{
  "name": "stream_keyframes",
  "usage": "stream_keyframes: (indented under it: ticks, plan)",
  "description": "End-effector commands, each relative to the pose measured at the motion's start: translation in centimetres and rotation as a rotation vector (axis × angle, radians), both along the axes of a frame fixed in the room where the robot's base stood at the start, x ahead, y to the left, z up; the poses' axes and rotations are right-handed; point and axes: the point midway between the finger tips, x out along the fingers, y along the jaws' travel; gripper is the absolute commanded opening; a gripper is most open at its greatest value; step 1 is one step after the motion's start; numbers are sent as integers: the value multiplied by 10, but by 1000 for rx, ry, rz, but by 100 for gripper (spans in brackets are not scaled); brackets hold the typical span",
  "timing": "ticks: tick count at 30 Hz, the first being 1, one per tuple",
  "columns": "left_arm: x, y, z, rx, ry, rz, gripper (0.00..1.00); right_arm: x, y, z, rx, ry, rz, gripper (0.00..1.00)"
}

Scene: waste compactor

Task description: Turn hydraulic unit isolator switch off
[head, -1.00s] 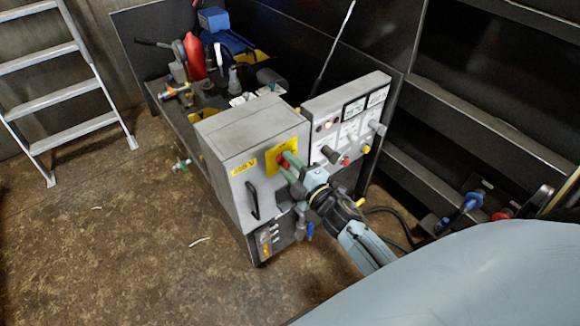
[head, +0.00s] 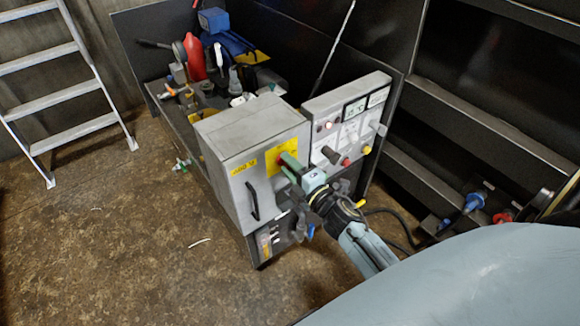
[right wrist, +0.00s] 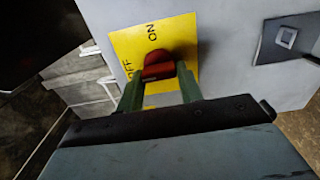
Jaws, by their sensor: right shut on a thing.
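The isolator switch is a red knob (right wrist: 158,66) on a yellow plate (right wrist: 126,45) marked ON and OFF. The plate also shows on the front of the grey cabinet (head: 232,150) in the head view (head: 272,167). My right gripper (head: 286,162) reaches it from the lower right. In the right wrist view its green fingers (right wrist: 159,80) are on both sides of the red knob, shut on it. The knob lies turned across the plate, and its exact setting is unclear. In the head view the fingers mostly hide the knob. My left gripper is not in view.
A control panel (head: 350,112) with buttons and displays stands right beside the cabinet. A black door handle (head: 252,201) is below the plate. Tools and a red bottle (head: 194,57) sit behind. A ladder (head: 65,90) stands at left on open floor.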

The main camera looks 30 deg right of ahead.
Motion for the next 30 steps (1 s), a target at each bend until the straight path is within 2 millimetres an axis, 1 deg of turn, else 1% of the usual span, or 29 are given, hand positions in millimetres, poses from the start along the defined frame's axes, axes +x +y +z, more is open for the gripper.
stream_keyframes:
  ticks: [1, 6, 14, 17, 20, 21, 23, 27, 30]
  plan:
    - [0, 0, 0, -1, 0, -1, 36, 0, 0, 0, -4, 1, 0, 38]
    - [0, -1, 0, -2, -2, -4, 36, 0, 0, 0, -3, 1, 0, 58]
    - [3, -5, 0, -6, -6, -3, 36, -1, 0, 0, -1, 1, 0, 58]
    - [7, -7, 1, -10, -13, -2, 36, -6, 0, -1, 0, 2, 0, 58]
    - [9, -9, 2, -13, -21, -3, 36, -19, -1, -1, 0, 3, 1, 58]
    - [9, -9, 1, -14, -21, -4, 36, -26, -2, -1, -1, 3, 0, 58]
    - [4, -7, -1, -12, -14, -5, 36, -39, -3, -1, 0, 5, -1, 58]
    - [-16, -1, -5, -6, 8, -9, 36, -72, -6, -1, 1, 4, -1, 58]
    - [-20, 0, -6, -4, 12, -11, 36, -94, -7, -1, 0, 4, -1, 58]
